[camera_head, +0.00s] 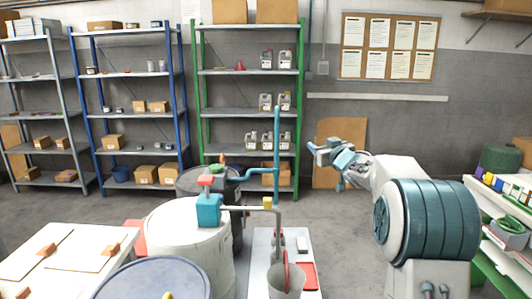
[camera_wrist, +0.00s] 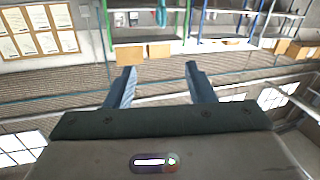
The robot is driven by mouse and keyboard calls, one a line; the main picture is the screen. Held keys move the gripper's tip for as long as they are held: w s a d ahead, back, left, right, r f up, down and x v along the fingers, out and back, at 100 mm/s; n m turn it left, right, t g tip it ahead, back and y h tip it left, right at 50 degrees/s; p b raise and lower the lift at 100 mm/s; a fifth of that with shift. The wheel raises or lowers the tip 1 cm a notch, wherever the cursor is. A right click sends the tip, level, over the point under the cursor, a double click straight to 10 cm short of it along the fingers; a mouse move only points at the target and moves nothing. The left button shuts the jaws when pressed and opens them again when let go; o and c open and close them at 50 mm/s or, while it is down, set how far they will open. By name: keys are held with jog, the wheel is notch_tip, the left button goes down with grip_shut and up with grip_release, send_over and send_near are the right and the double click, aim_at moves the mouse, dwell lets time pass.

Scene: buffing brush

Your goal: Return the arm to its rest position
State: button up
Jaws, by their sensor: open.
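My gripper (camera_head: 318,152) is at the end of my raised arm, right of centre in the head view, well above the floor and apart from everything around it. In the wrist view my gripper (camera_wrist: 160,78) shows two blue-grey fingers spread wide with nothing between them. The wrist view looks across the room towards the shelves, with the ceiling in the lower part of the picture.
A white drum (camera_head: 185,250) with a teal and red pump stands front left. Beside it are a small bench (camera_head: 258,255) and a bucket (camera_head: 287,282). A green shelf rack (camera_head: 198,110) and a notice board (camera_head: 390,47) are at the back. Some floor is clear below my arm.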

jog(key=s+a+f+m+g+h, duration=0.1)
jog(key=s+f+g, duration=0.3)
jog(key=s, duration=1.2)
jog(key=s+f+m+g+h, duration=0.2)
jog(key=s+f+g, duration=0.3)
jog(key=s, duration=1.2)
jog(key=s+a+f+m+g+h, duration=0.1)
jog(key=s+f+g, duration=0.4)
jog(key=s+f, duration=0.5)
jog(key=s, duration=0.6)
jog(key=shift+s+a+f+m+h, duration=0.15)
jog(key=shift+s+a+m+h, duration=0.15)
jog(key=shift+s, duration=0.05)
